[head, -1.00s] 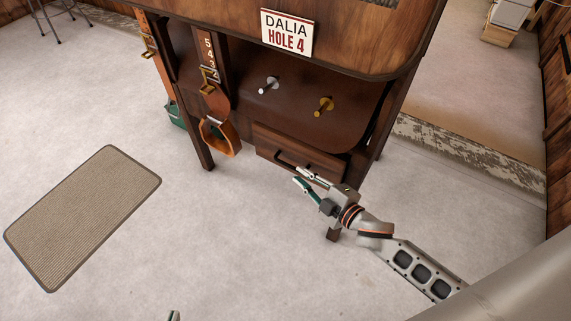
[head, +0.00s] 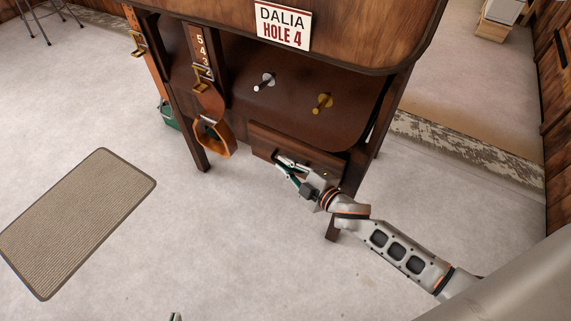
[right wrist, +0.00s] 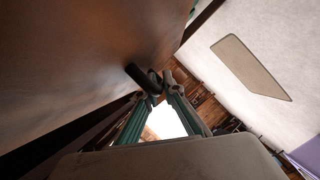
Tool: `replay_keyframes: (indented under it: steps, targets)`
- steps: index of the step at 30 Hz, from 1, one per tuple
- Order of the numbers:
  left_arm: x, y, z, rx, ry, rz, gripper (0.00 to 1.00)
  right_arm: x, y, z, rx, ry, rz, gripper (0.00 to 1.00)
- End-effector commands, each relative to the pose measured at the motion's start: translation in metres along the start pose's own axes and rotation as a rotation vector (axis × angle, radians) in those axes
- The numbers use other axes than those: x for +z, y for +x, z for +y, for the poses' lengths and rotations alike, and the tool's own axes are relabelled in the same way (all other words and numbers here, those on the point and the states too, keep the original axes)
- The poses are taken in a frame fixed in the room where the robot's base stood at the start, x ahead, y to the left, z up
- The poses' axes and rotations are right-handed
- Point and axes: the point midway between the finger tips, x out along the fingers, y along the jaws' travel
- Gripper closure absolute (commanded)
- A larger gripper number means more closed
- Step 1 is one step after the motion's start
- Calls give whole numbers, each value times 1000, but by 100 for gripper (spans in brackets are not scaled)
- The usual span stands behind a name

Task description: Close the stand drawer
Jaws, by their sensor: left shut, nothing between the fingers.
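The wooden stand (head: 350,50) has a dark wood drawer (head: 322,159) low on its front. The drawer front stands a little forward of the panel; how far it is out is hard to tell. A dark bar handle (right wrist: 140,75) shows in the right wrist view, close to the fingertips. My right gripper (head: 278,163) is at the drawer front by the handle, its two green-sided fingers apart. It also shows in the right wrist view (right wrist: 160,92). Whether the fingers touch the handle is unclear. Only the tip of my left gripper (head: 175,316) shows at the bottom edge, away from the stand.
A name sign (head: 283,25) is on the stand. A ribbed mat (head: 78,220) lies on the open floor at left.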

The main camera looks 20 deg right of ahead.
Motion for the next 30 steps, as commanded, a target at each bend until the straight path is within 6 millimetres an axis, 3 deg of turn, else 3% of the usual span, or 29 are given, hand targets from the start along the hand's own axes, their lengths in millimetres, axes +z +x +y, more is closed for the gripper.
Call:
replay_keyframes:
  steps: [7,12,18,28,29,30]
  targets:
    - [-1,0,0,0,0,2,100,2,1,2,0,-1,0,100]
    - [-4,0,-2,-3,4,6,100,17,8,15,1,-4,1,100]
    - [4,-1,-2,-5,10,-10,100,32,14,24,0,-1,0,100]
    - [13,-4,-1,-3,10,-29,100,36,15,27,2,-1,-4,100]
    - [12,-4,-1,-3,10,-28,100,36,15,27,2,-1,-4,87]
    - [12,-4,-2,-3,11,-27,100,36,15,27,2,-2,-4,85]
